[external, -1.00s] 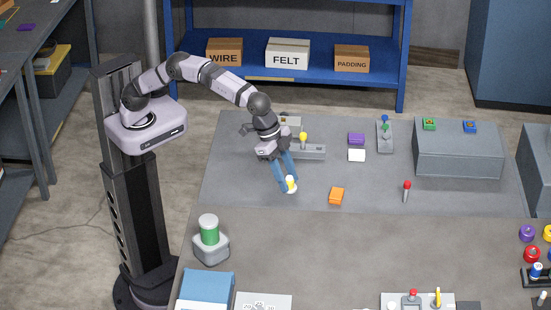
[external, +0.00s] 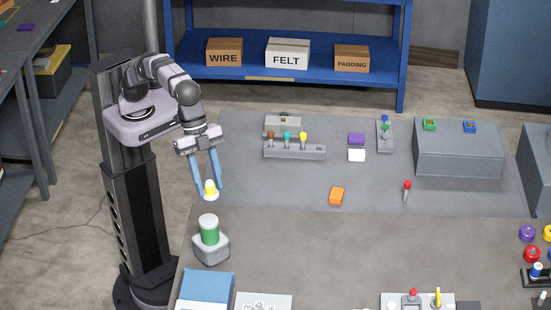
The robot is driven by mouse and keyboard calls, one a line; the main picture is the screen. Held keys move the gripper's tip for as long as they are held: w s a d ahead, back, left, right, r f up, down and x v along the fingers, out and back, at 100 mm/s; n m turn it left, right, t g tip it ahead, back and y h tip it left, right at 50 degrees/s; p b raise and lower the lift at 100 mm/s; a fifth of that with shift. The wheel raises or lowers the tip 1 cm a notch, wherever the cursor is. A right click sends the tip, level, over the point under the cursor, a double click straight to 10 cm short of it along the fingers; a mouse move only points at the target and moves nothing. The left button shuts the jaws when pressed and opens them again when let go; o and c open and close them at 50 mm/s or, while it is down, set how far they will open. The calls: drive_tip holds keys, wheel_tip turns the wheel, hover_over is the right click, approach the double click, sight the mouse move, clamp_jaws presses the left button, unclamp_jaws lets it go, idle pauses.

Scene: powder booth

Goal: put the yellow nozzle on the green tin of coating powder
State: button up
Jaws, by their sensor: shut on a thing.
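The yellow nozzle (external: 210,187), with a white rim at its lower end, is held between the two blue fingers of my gripper (external: 208,191). The gripper is shut on it and points down. The green tin of coating powder (external: 209,234) has a white top and stands upright on a grey block (external: 211,251) at the near left of the table. The nozzle is in the air above the tin, apart from it in the picture; the exact gap is hard to tell.
A grey rack (external: 294,151) with brown, teal and yellow-topped pieces stands behind to the right. A blue box (external: 207,290) lies in front of the tin. The table's middle is mostly clear.

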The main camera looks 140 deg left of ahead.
drive_tip(key=shift+s+a+f+m+h, duration=0.15)
drive_tip(key=shift+s+f+m, duration=0.1)
drive_tip(key=shift+s, duration=0.4)
drive_tip(key=shift+s+d+f+m+h, duration=0.15)
drive_tip(key=shift+s+m, duration=0.1)
drive_tip(key=shift+s, duration=0.35)
drive_tip(key=shift+a, duration=0.1)
drive_tip(key=p, duration=0.2)
approach(209, 221)
drive_tip(key=shift+w+x, duration=0.2)
drive_tip(key=shift+x, duration=2.4)
drive_tip(key=o, duration=1)
drive_tip(key=shift+o, duration=0.2)
